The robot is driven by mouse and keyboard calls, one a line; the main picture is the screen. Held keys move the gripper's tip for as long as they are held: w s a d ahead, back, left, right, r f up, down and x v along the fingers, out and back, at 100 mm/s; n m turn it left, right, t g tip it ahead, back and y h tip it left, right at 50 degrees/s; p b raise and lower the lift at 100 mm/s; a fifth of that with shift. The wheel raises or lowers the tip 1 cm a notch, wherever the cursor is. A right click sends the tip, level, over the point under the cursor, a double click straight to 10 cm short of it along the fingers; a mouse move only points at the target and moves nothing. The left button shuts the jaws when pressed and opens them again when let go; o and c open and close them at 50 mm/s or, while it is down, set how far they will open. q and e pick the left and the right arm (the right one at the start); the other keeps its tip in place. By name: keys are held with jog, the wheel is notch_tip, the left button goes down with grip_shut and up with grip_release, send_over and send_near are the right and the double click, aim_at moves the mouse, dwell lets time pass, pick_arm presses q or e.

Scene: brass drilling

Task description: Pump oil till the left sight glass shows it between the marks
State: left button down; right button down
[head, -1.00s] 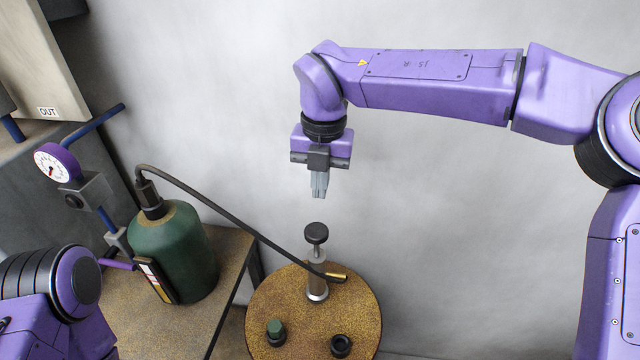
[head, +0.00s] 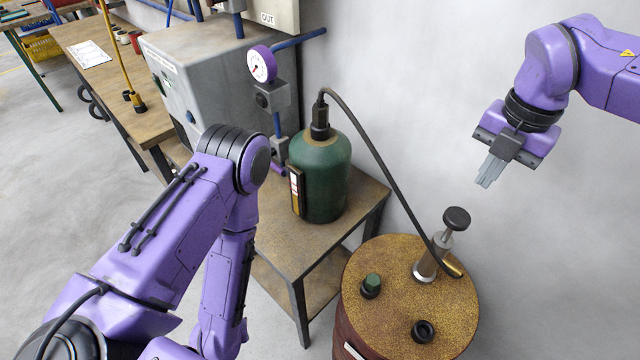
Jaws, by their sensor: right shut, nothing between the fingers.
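The hand pump, with a black round knob (head: 456,218) on a metal barrel (head: 428,264), stands on top of a rusty drum (head: 380,300). A black hose (head: 378,158) runs from it to a green oil tank (head: 327,172) on a low table. The sight glass (head: 297,192) is an upright strip on the tank's left side, with a pale upper part and a darker amber lower part; its marks are too small to read. My right gripper (head: 487,179) is shut and empty, above and right of the knob, apart from it. My left arm shows, but its gripper is out of sight.
A dial gauge (head: 262,64) on blue pipes stands behind the tank. A grey machine box (head: 205,75) and a long workbench (head: 88,45) are at upper left. A green-topped cap (head: 371,285) and a black ring (head: 423,331) sit on the drum. Open floor (head: 60,190) lies left.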

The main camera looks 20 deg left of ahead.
aim_at(458, 216)
dwell(0.3)
